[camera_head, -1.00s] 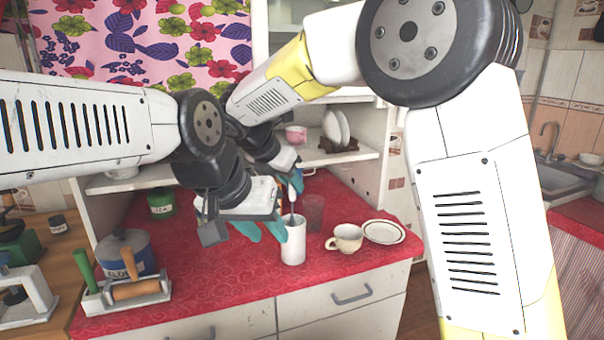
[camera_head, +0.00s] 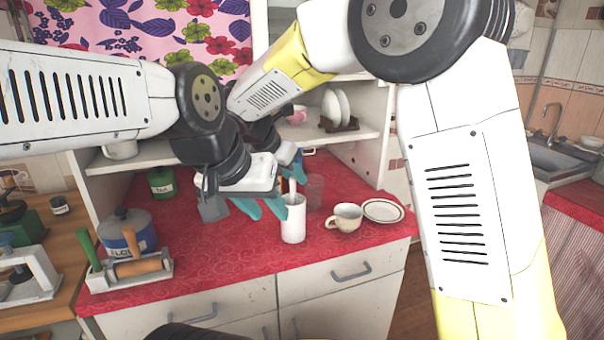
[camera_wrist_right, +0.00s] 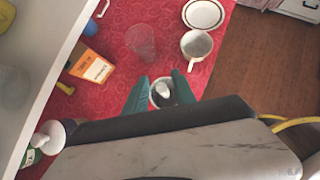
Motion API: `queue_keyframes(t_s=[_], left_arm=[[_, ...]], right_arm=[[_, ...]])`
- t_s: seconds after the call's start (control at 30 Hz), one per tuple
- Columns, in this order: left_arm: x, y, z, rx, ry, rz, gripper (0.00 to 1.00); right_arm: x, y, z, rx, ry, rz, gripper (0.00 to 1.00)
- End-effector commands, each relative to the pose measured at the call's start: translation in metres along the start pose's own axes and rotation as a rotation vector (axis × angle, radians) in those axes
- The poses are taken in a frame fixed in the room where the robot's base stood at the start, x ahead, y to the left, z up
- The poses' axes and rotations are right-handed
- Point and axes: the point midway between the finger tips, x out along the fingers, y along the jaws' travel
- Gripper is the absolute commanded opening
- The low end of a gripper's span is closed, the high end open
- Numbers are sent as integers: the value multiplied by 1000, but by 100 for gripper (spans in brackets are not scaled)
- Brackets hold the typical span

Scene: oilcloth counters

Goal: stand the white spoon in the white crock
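The white crock (camera_head: 293,222) stands upright on the red counter, and its mouth also shows in the right wrist view (camera_wrist_right: 154,101). The white spoon (camera_head: 292,187) stands in it with its upper end above the rim; in the right wrist view the spoon (camera_wrist_right: 163,90) shows inside the mouth. My right gripper (camera_wrist_right: 160,78) is open above the crock, its teal fingers apart on either side of the spoon. My left gripper (camera_head: 262,210) is open and empty close to the crock's left side; I cannot tell whether it touches.
A cream cup (camera_head: 345,217) and a saucer (camera_head: 383,210) stand right of the crock. A clear glass (camera_wrist_right: 141,43) and an orange box (camera_wrist_right: 91,66) are behind it. A blue canister (camera_head: 128,232) and a rack with rollers (camera_head: 131,272) stand left.

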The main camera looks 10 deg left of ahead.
Motion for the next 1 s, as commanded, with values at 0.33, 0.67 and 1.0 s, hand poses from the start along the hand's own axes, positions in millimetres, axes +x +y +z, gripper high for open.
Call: queue_keyframes(t_s=[0.33,0.67,1.0], left_arm=[[0,0,0,0,0,0,36],[0,0,0,0,0,0,36],[0,0,0,0,0,0,36]], right_arm=[[-1,0,0,0,0,1,40],[-49,1,0,1,0,4,40],[-78,0,0,0,0,0,40]])
